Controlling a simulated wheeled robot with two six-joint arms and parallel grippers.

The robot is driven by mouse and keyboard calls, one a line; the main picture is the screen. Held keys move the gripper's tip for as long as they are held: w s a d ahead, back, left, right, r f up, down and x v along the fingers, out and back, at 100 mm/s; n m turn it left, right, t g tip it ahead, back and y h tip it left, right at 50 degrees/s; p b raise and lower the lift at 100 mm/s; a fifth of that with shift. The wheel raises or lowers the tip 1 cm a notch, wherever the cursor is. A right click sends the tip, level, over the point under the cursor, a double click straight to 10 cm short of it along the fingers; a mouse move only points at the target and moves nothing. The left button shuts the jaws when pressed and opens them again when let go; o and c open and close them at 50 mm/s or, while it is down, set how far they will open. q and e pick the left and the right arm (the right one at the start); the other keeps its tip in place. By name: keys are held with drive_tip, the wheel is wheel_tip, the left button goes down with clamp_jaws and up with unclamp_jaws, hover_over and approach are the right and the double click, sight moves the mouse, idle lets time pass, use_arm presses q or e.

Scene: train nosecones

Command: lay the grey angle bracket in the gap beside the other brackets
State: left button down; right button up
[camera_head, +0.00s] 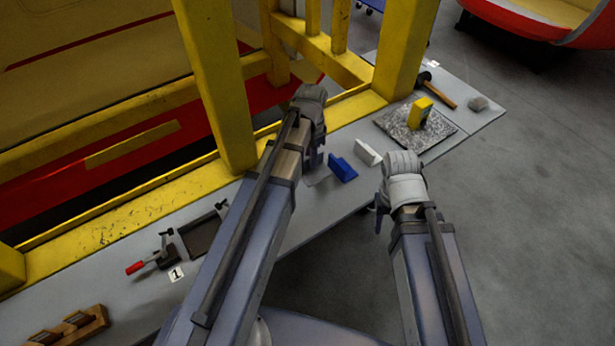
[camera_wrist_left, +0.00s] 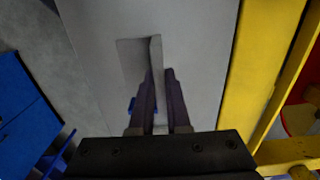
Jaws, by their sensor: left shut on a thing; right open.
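My left gripper (camera_head: 313,160) is over the grey bench, left of the blue bracket. In the left wrist view, its dark fingers (camera_wrist_left: 158,75) are shut on the upright plate of the grey angle bracket (camera_wrist_left: 155,55). A flat grey patch lies left of that plate; I cannot tell whether it is the flange or shadow. In the head view the arm and gripper largely hide the bracket. The blue bracket (camera_head: 343,169) and the white bracket (camera_head: 368,153) stand apart in a row on the bench. My right gripper (camera_head: 380,207) is open at the bench's front edge, right of the blue bracket.
Yellow posts and a rail (camera_head: 222,90) border the bench's back. A speckled plate (camera_head: 395,132) carries a yellow block (camera_head: 419,112); a hammer (camera_head: 440,92) lies beyond. A red-handled clamp (camera_head: 150,261) and wooden rack (camera_head: 70,328) are at left. Bare bench (camera_head: 325,222) shows between my arms.

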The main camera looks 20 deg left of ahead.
sight(311, 171)
use_arm(q)
drive_tip(key=shift+f+b, duration=2.45)
drive_tip(key=shift+f, duration=0.6)
drive_tip(key=shift+r, duration=0.1)
drive_tip(key=c, duration=0.9)
unclamp_jaws()
wheel_tip(311, 171, up, 12)
drive_tip(key=p, duration=1.2)
drive_tip(key=shift+r, duration=0.1)
drive_tip(key=s+d+n, duration=0.1)
drive_tip(key=s+d, duration=0.3)
drive_tip(key=s, duration=0.1)
drive_tip(key=s+d+n, duration=0.1)
drive_tip(key=s+d, duration=0.3)
drive_tip(key=s, duration=0.1)
drive_tip(key=s+d+n+y, duration=0.1)
drive_tip(key=s+d+n, duration=0.1)
drive_tip(key=s+d, duration=0.3)
drive_tip(key=shift+s, duration=0.15)
